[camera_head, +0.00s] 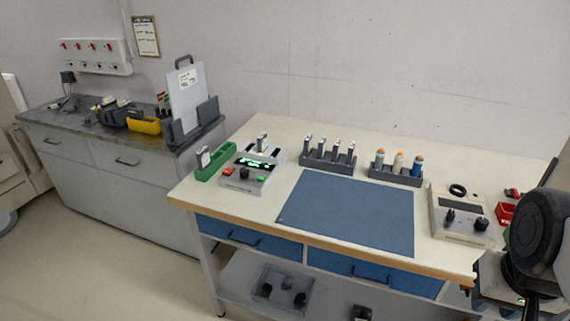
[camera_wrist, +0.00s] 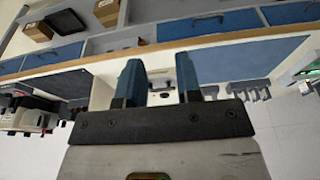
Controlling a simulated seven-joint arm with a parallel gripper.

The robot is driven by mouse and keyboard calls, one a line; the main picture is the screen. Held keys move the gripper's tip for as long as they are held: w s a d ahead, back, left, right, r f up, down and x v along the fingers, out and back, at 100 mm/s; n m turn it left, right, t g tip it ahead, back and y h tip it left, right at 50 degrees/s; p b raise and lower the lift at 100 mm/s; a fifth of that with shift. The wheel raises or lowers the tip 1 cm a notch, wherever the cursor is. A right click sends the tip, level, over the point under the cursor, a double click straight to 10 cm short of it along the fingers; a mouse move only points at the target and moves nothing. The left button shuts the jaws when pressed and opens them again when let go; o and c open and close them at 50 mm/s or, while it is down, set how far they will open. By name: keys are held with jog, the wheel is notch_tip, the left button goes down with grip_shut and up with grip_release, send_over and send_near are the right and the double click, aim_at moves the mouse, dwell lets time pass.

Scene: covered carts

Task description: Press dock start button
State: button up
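The dock (camera_head: 252,187) is a light grey box with a lit green display, at the left of the workbench in the head view. Its front shows a red button (camera_head: 228,171), a black knob (camera_head: 244,174) and a green button (camera_head: 261,179). Any labels are too small to read. A silver-and-black piece (camera_head: 262,143) stands at its back. My gripper (camera_wrist: 160,82) is open and empty, with two blue fingers apart. In the head view my arm is at the far right, well away from the dock.
The blue mat (camera_head: 350,213) is clear. A green holder (camera_head: 215,171) is left of the dock; a beige meter (camera_head: 460,226) is at the right.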

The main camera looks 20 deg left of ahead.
grip_shut()
dwell(1.4)
